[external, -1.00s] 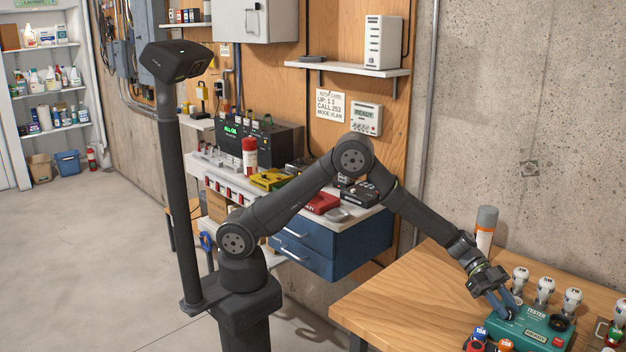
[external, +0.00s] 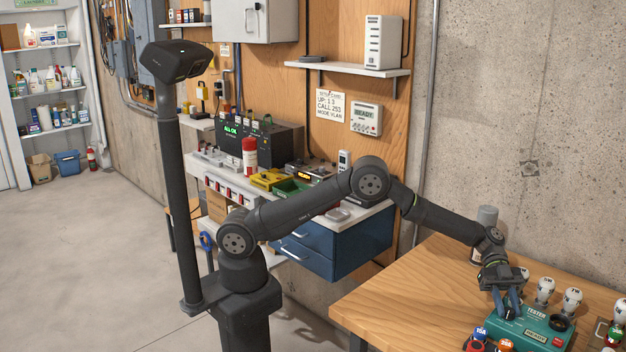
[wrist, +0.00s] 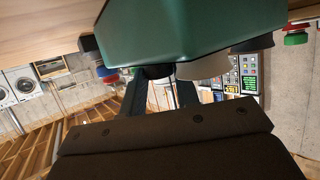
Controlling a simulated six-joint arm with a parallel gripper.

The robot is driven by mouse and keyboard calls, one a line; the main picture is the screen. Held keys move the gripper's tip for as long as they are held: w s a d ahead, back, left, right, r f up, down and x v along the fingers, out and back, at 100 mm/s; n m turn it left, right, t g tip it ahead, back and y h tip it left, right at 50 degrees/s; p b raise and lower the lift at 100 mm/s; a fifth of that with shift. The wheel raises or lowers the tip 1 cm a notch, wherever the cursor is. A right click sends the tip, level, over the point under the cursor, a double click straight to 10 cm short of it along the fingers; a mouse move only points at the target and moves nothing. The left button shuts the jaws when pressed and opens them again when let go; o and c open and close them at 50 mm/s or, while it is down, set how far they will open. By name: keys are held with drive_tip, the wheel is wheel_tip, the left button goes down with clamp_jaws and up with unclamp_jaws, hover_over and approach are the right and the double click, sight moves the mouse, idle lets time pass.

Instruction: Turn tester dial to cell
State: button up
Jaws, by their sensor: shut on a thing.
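The green tester (external: 533,326) sits on the wooden table at the lower right of the external view, with a label at its front and a dark round socket on top. My gripper (external: 508,308) points down at the left part of the tester's top, its fingers shut on the dial, which they mostly hide. In the wrist view the tester's green body (wrist: 165,35) fills the top, and my two fingers (wrist: 160,92) reach up to it. The dial's pointer and its setting marks cannot be read.
Several white bulbs (external: 545,289) stand behind the tester. Blue- and orange-topped items (external: 504,345) stand close in front, and a grey-capped can (external: 487,218) stands behind my wrist. The left part of the wooden table (external: 400,300) is clear.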

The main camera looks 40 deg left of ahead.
drive_tip(key=shift+d+r, duration=0.1)
drive_tip(key=o, duration=0.7)
drive_tip(key=v, duration=0.4)
drive_tip(key=shift+w+r, duration=0.1)
drive_tip(key=shift+w, duration=0.1)
wheel_tip(320, 180, up, 7)
drive_tip(key=shift+a, duration=0.35)
drive_tip(key=shift+w+r, duration=0.1)
drive_tip(key=shift+r, duration=0.1)
